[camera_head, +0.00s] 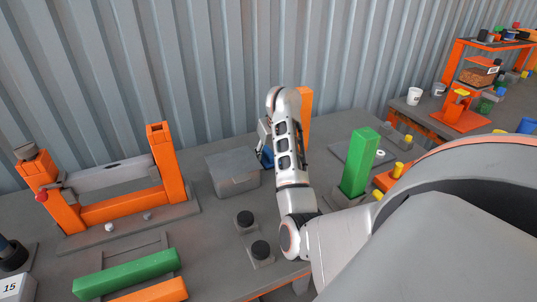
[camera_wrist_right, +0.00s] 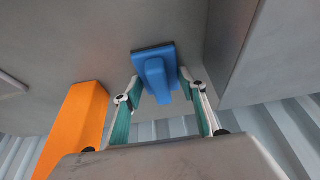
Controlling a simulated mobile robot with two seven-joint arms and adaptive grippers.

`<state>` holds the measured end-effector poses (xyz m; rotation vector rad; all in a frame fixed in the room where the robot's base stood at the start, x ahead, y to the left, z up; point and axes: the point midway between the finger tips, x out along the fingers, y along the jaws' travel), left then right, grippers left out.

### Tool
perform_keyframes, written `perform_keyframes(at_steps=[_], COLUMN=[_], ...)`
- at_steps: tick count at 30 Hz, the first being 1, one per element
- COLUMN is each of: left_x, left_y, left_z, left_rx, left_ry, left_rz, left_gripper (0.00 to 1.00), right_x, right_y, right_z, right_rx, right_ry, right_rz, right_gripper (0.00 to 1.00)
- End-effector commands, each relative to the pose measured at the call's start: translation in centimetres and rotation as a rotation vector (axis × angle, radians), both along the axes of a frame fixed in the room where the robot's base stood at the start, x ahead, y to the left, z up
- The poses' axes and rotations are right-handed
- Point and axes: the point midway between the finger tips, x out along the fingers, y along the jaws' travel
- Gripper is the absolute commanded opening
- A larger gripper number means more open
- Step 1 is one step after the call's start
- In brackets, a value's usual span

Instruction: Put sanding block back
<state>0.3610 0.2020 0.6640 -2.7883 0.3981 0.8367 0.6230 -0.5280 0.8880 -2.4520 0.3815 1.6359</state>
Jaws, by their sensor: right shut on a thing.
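The sanding block is blue with a raised grip and a thin dark base. It shows clearly in the right wrist view (camera_wrist_right: 154,72), and a small part of it shows in the head view (camera_head: 267,158). My right gripper (camera_wrist_right: 160,88) is shut on the block's grip, with one finger on each side. In the head view my right gripper (camera_head: 265,145) is between the grey box and the orange post, partly hidden by my own wrist. The block is at or close above the grey bench top; I cannot tell if it touches. My left gripper is not in view.
The grey lidded box (camera_head: 232,174) stands close to the left of the block. An orange post (camera_head: 305,112) stands behind my wrist, and a green post (camera_head: 360,160) to the right. Two black knobs (camera_head: 245,218) are in front. An orange frame (camera_head: 120,208) fills the left.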

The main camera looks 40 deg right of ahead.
Motion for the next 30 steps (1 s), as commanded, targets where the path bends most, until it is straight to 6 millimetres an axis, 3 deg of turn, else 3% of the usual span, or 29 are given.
perform_keyframes(at_steps=[11, 12, 13, 25, 30], left_x=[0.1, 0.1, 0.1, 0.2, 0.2], left_y=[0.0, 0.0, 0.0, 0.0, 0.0], left_z=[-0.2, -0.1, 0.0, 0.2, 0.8], left_rx=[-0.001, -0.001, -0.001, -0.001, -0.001], left_ry=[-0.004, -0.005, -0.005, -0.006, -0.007], left_rz=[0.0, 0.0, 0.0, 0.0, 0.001], left_gripper=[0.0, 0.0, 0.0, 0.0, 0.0], right_x=[0.1, 0.0, 0.0, 0.0, -0.5], right_y=[0.0, 0.0, 0.0, 0.0, 0.2], right_z=[-0.2, -0.2, -0.2, 0.1, 1.8], right_rx=[0.001, 0.001, 0.001, 0.0, 0.0], right_ry=[-0.002, -0.001, -0.001, -0.001, -0.004], right_rz=[-0.001, -0.001, -0.001, 0.0, -0.001], right_gripper=[0.18, 0.49, 0.57, 0.58, 0.58])
